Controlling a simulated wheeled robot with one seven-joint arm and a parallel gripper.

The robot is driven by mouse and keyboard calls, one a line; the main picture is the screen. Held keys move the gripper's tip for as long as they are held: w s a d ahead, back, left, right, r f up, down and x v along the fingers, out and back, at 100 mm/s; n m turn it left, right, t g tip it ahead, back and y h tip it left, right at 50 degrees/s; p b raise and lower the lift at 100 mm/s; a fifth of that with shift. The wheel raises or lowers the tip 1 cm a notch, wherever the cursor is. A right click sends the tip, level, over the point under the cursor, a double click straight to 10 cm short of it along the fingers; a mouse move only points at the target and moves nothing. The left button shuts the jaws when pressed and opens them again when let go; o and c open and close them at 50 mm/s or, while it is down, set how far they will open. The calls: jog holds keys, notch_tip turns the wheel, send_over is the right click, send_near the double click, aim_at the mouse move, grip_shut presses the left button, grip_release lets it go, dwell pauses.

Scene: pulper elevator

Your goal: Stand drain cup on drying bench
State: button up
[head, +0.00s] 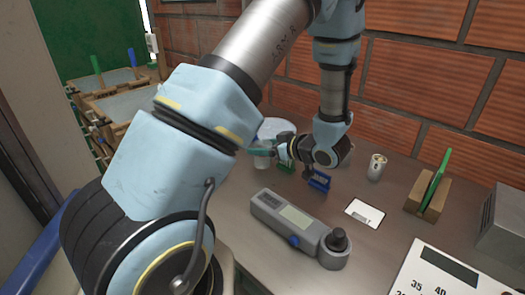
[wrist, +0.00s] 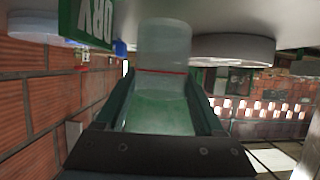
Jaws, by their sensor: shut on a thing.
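The drain cup (wrist: 163,50) is a translucent pale cup with a thin red line around it. It fills the space between the two dark green fingers of my gripper (wrist: 162,98), which is shut on it. In the wrist view, which looks upside down, the cup's far end reaches close to the grey bench surface (wrist: 285,20); I cannot tell whether it touches. A green sign reading DRY (wrist: 88,22) stands close beside it. In the head view my gripper (head: 266,150) is low over the bench's far left part, and the cup is largely hidden there.
A pale round vessel (head: 278,127) stands just behind my gripper. A grey handheld meter (head: 290,220), a white card (head: 365,213), a small can (head: 377,167) and a wooden block with a green piece (head: 428,195) occupy the bench.

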jog(key=shift+f, duration=0.9)
jog(key=shift+f, duration=0.1)
jog(key=o, duration=1.4)
